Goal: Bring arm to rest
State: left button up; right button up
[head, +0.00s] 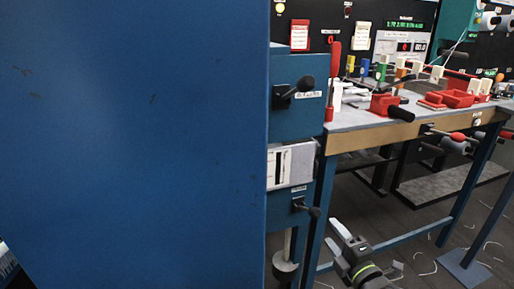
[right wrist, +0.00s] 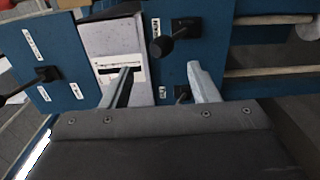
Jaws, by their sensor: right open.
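My right gripper (head: 332,231) is low in the head view, in front of the blue table frame and above the floor. Its two fingers are apart with nothing between them. In the right wrist view the open fingers (right wrist: 160,72) point at blue panels with black knobs and a white-grey box (right wrist: 112,42); I cannot tell the exact gap to them. My left gripper does not show; a large blue panel (head: 135,140) covers the left half of the head view.
A blue cabinet with black handles (head: 297,120) stands beside the panel. A workbench (head: 350,140) to its right carries red trays (head: 458,98), a red-handled tool (head: 333,65) and several coloured pieces. Table legs and a lower bar (head: 410,235) stand near my right gripper. White scraps lie on the dark floor.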

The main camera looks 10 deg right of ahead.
jog(key=s+f+m+g+h, duration=0.1)
jog(key=s+f+m+g, duration=0.3)
jog(key=s+f+m, duration=0.4)
jog(key=s+f+m+g+h, duration=0.1)
jog(key=s+f+m+g, duration=0.25)
jog(key=s+f, duration=0.45)
pick_arm(q)
jog(key=s+a+f+g+y+p, duration=0.1)
jog(key=s+a+f+p, duration=0.25)
jog(key=f+p, duration=0.7)
jog(key=s+a+p, duration=0.1)
jog(key=s+p, duration=0.9)
jog(key=p, duration=0.1)
jog(key=shift+a+r+m+g+y, duration=0.2)
jog(key=shift+r+m+g+y, duration=0.1)
jog(key=shift+m+g+y, duration=0.1)
pick_arm(e)
jog(key=s+f+m+g, duration=0.3)
jog(key=s+f, duration=0.3)
jog(key=s, duration=0.3)
jog(key=s+d+f+m+g+h, duration=0.1)
jog(key=s+f+m+g, duration=0.1)
jog(key=s+f, duration=0.4)
jog(key=s+f+m+g, duration=0.3)
jog(key=s+f, duration=0.3)
jog(key=s, duration=0.8)
jog(key=shift+d+m+g+h, duration=0.3)
jog(key=shift+m+g, duration=0.05)
jog(key=shift+g, duration=0.2)
